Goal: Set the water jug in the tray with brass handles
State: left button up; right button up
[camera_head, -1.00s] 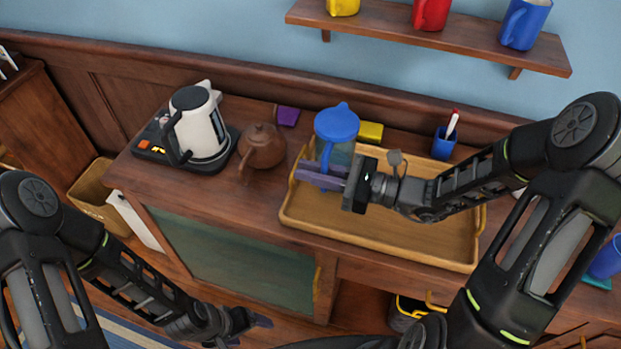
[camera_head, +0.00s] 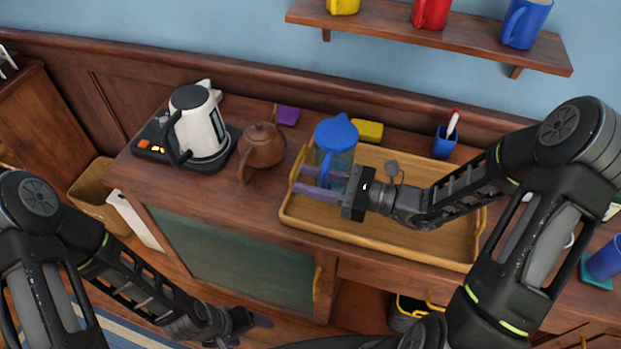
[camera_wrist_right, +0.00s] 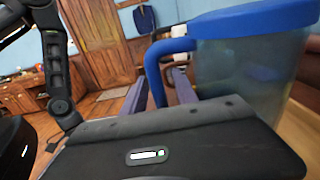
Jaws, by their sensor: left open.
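The water jug (camera_head: 340,157), clear with a blue lid and blue handle, stands upright at the left end of the wooden tray (camera_head: 375,241). My right gripper (camera_head: 306,180) is open, its two purple fingers spread on either side of the jug's handle. In the right wrist view, the handle (camera_wrist_right: 152,68) shows between the parted fingers, and the jug body (camera_wrist_right: 245,65) is to the right. The jug's base is partly hidden by the fingers. My left gripper (camera_head: 262,321) is open and empty, low in front of the cabinet.
A brown teapot (camera_head: 262,146) and a white kettle (camera_head: 200,128) stand left of the tray. A yellow block (camera_head: 368,130), a purple block (camera_head: 288,116) and a blue pen cup (camera_head: 444,145) are behind. The tray's middle and right are bare. A mug shelf (camera_head: 440,33) hangs above.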

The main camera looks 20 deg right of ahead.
jog(key=shift+d+r, duration=0.1)
jog(key=shift+r, duration=0.05)
jog(key=b+v, duration=0.1)
jog(key=v, duration=1.1)
dwell(0.7)
